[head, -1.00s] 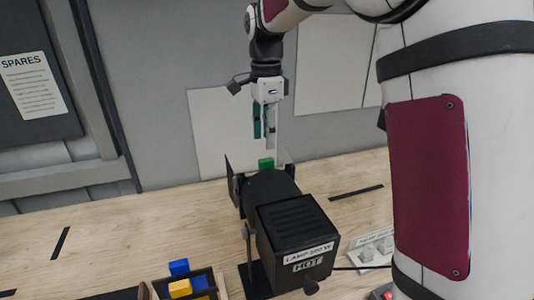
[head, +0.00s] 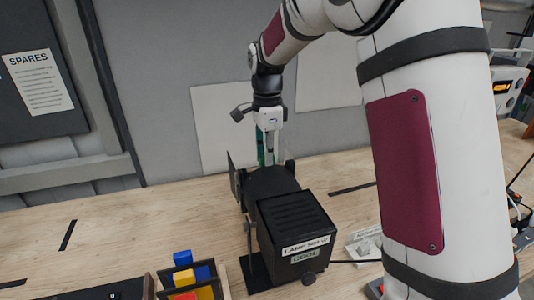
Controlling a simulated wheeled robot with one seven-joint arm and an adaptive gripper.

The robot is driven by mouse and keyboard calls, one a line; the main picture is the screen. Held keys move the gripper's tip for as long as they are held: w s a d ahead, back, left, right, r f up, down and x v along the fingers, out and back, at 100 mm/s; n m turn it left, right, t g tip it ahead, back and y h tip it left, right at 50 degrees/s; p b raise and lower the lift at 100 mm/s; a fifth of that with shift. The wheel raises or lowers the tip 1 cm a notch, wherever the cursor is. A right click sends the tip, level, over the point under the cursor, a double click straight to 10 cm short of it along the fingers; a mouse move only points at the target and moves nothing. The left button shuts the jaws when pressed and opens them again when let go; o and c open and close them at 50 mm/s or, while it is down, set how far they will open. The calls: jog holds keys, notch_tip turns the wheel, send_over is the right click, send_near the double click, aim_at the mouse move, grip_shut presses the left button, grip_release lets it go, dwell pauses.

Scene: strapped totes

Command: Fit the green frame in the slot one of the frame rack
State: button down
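My gripper (head: 270,150) points down behind the black lamp housing (head: 300,230). Its fingertips are hidden by the lamp, so I cannot tell whether they are open or shut on something. A dark-walled rack (head: 222,283) at the bottom holds blue (head: 182,257), yellow (head: 184,277) and red (head: 185,296) pieces. It may be the frame rack; its slot numbers cannot be read.
The lamp, labelled LAMP, stands between the camera and my gripper, with a thin dark plate (head: 234,176) at its far left. A pale labelled block (head: 364,243) lies right of it. The wooden table (head: 130,225) is mostly clear at left. A wall stands behind.

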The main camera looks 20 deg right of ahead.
jog(key=c, duration=2.2)
grip_release()
grip_shut()
notch_tip(320, 180, up, 16)
jog(key=shift+f, duration=0.2)
